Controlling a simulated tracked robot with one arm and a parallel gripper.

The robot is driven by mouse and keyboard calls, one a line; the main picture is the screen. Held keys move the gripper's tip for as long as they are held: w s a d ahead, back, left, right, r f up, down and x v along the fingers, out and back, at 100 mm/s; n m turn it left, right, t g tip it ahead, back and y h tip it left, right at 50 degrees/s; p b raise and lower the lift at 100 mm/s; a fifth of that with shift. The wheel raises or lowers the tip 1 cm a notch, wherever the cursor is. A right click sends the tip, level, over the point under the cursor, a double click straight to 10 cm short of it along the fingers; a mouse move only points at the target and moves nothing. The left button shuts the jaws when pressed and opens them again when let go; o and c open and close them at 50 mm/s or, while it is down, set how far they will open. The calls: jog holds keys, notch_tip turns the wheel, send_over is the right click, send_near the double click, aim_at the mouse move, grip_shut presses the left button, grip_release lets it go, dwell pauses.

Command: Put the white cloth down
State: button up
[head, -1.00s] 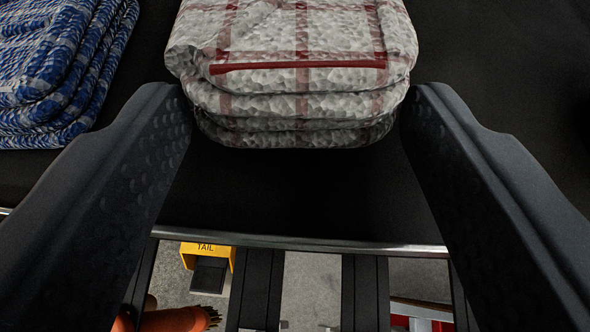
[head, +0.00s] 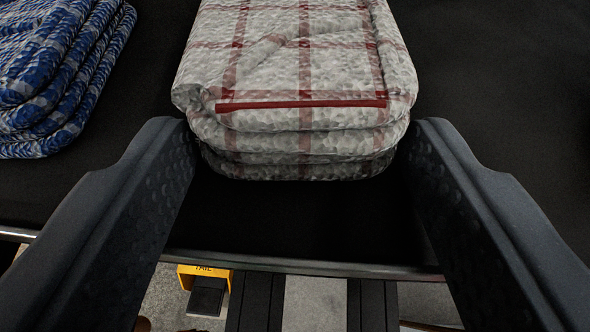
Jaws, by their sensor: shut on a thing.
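The white cloth (head: 300,80) is folded into a thick stack with red checks and a dark red strip along its front fold. It is at the top middle of the head view, and its far end is cut off. My gripper (head: 300,140) has one dark finger on each side of it, and the fingertips press on its left and right sides near the front. The gripper is shut on the white cloth. The cloth is over the black surface (head: 300,225); I cannot tell whether its underside touches it.
A folded blue and white checked cloth (head: 50,85) lies on the black surface at the upper left, close to my left finger. The surface is bare at the right.

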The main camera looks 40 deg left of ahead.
jog(key=o, duration=1.5)
jog(key=shift+f, duration=0.7)
jog(key=shift+s+a+f+g, duration=0.1)
jog(key=shift+a+f+g, duration=0.2)
jog(key=shift+f, duration=0.15)
jog(key=shift+a+r+p, duration=0.1)
jog(key=shift+r+p, duration=0.35)
jog(key=shift+p, duration=0.15)
jog(key=shift+s+f+b, duration=0.1)
jog(key=shift+s+b, duration=0.05)
jog(key=shift+b, duration=0.25)
jog(key=shift+s+d+r+b, duration=0.35)
jog(key=shift+d+b, duration=0.2)
jog(key=shift+b, duration=0.55)
jog(key=shift+w+r+b+v, duration=0.1)
jog(key=shift+b+v, duration=0.05)
jog(key=shift+v, duration=2.05)
jog(key=shift+w+r+b+v, duration=0.1)
jog(key=shift+v, duration=2.1)
jog(key=shift+w+r+b+v, duration=0.1)
jog(key=shift+r+b+v, duration=0.05)
jog(key=shift+v, duration=2.05)
